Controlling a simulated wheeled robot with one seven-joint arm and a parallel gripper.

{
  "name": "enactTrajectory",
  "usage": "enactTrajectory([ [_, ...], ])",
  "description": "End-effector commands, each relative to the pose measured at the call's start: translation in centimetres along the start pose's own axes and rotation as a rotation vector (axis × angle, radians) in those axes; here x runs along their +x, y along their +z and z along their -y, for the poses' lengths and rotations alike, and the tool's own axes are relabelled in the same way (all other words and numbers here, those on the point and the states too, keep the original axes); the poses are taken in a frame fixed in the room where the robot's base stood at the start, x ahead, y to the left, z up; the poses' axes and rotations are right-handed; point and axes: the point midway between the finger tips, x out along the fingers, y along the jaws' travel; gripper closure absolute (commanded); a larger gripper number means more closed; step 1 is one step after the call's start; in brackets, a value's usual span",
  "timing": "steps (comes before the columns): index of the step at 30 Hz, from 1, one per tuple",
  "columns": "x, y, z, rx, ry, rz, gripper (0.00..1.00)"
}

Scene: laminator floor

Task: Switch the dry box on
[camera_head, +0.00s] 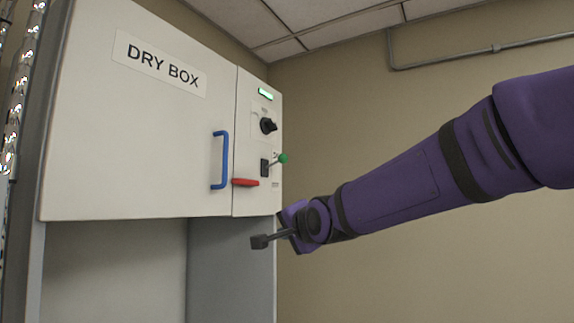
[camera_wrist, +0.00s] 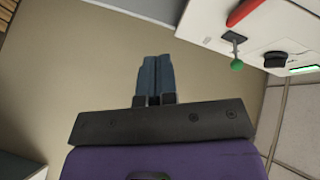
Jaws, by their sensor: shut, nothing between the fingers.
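The dry box (camera_head: 150,125) is a white cabinet labelled "DRY BOX" at the left of the head view. Its right-hand control panel carries a lit green display (camera_head: 266,94), a black knob (camera_head: 268,126) and a lever with a green ball tip (camera_head: 284,158) on a black plate (camera_head: 265,168). The lever sticks out from the panel, slightly upward in the head view. In the wrist view the green ball (camera_wrist: 237,64) lies right of my fingers. My gripper (camera_head: 260,242) is shut and empty, below the panel and apart from it; its fingers (camera_wrist: 156,70) show together in the wrist view.
A blue handle (camera_head: 221,160) is on the box's door, and a red handle (camera_head: 245,182) sits just below and left of the lever. An open recess (camera_head: 115,270) lies under the cabinet. The space right of the box, before the beige wall (camera_head: 340,130), is clear apart from my arm.

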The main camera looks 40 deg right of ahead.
Motion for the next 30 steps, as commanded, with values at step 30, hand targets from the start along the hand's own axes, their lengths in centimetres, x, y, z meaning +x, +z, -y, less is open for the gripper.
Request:
enactTrajectory([
  [30,8.3,-14.4,11.1,0.732,-0.666,-0.107,1.0],
])
